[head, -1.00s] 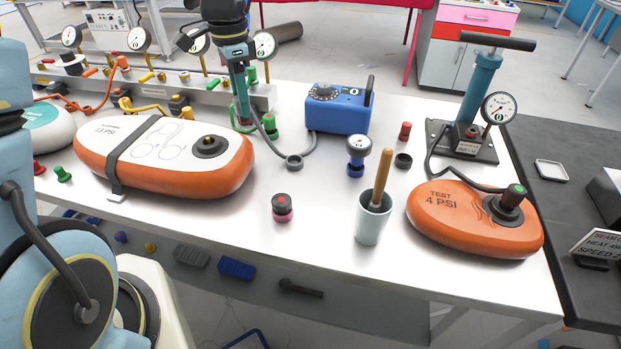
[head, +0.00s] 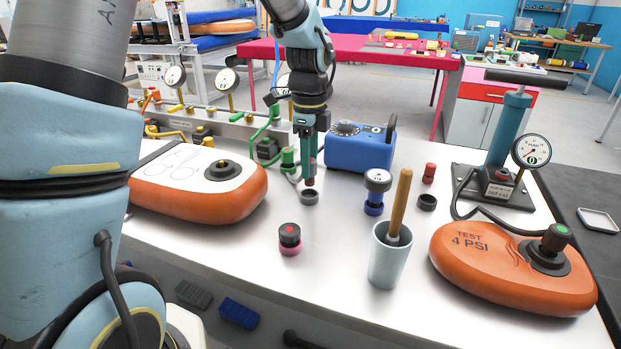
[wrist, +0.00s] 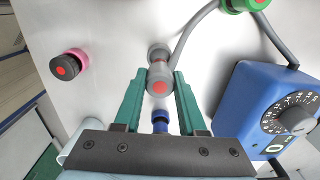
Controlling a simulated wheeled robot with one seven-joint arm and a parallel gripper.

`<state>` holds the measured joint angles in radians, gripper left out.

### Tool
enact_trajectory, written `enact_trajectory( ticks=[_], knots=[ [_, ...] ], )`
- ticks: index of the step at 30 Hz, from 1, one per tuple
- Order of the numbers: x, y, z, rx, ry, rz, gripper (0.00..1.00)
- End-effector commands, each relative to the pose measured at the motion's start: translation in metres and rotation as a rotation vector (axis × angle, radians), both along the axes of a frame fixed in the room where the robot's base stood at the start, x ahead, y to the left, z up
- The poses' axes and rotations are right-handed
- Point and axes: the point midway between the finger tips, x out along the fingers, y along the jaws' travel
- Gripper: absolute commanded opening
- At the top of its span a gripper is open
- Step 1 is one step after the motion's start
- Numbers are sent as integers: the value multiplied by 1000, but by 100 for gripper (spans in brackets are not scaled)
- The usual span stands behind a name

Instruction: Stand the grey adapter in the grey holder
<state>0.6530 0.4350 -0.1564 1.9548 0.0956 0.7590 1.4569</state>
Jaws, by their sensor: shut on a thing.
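My gripper (head: 311,172) points down over the table, its green fingers closed on the grey adapter. In the wrist view the adapter (wrist: 159,83) is a small grey cylinder with a red dot on the end facing the camera, held between the fingertips (wrist: 158,76). A low grey ring (head: 309,198), which looks like the grey holder, sits on the table right below the fingertips. It also shows just beyond the adapter in the wrist view (wrist: 157,50), partly hidden by it. The adapter appears upright above the ring; I cannot tell whether they touch.
A grey hose (wrist: 190,32) runs close by the ring. The blue pump box (head: 360,148) stands behind right. A black-and-pink fitting (head: 289,239), a blue gauge fitting (head: 375,190), a dark ring (head: 427,202) and a cup with a wooden stick (head: 388,260) stand nearer or to the right.

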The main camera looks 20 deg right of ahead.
Motion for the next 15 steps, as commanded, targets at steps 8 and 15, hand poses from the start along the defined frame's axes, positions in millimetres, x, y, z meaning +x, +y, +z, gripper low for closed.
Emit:
enact_trajectory(
  ticks=[8,15],
  knots=[
    [-1,0,-35,2,2,0,0],
    [0,0,-39,-1,-1,1,0]
  ],
)
